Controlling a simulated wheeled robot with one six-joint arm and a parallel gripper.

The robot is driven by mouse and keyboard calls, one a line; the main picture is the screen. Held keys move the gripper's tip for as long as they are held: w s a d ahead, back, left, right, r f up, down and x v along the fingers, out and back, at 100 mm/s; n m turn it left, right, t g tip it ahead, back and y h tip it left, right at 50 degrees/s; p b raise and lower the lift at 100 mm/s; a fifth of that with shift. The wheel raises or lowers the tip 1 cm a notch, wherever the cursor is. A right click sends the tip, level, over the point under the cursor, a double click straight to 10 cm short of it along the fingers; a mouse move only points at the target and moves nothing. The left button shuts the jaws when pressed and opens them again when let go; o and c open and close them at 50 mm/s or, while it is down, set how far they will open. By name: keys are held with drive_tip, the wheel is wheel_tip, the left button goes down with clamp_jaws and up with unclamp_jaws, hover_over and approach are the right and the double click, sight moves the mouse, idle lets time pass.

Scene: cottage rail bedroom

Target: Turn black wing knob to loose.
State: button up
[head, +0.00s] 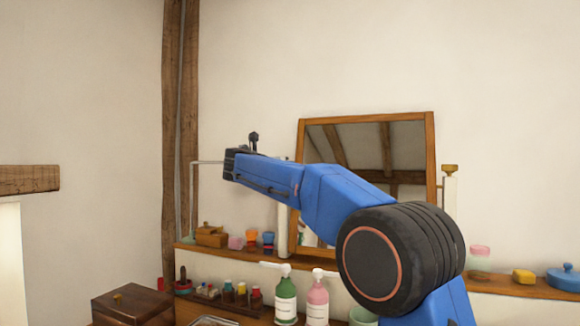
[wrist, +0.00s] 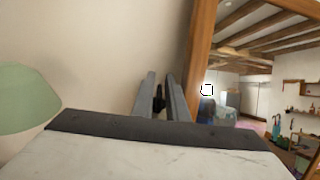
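A small black knob (wrist: 159,98), apparently the wing knob, shows in the wrist view between my two fingers, beside the wooden mirror frame. The fingers hide its sides, so its wings and turn angle cannot be made out. My gripper (wrist: 160,92) has its grey fingers close together on either side of it and seems shut on it. In the head view my gripper (head: 232,163) is at the left of the tilting mirror (head: 432,150), at about its mid-height. The knob cannot be picked out there.
A green bottle (head: 286,300) and a pink bottle (head: 317,303) stand lower. A pale green rounded thing (wrist: 25,95) is at left in the wrist view.

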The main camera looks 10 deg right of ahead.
drive_tip(key=shift+x, duration=1.3)
clamp_jaws()
drive_tip(key=shift+n+t+y, duration=0.3)
drive_tip(key=shift+y, duration=0.1)
drive_tip(key=shift+w+a+n+t+y, duration=0.15)
drive_tip(key=shift+a+n+t+y, duration=0.2)
drive_tip(key=shift+n+t+y, duration=0.75)
drive_tip(key=shift+w+a+n+t+y, duration=0.2)
drive_tip(key=shift+a+n+t+y, duration=0.2)
drive_tip(key=shift+n+y, duration=1.35)
drive_tip(key=shift+w+a+n+t+y, duration=0.15)
drive_tip(key=shift+a+n+t+y, duration=0.4)
drive_tip(key=shift+y, duration=1.6)
drive_tip(key=shift+d, duration=0.15)
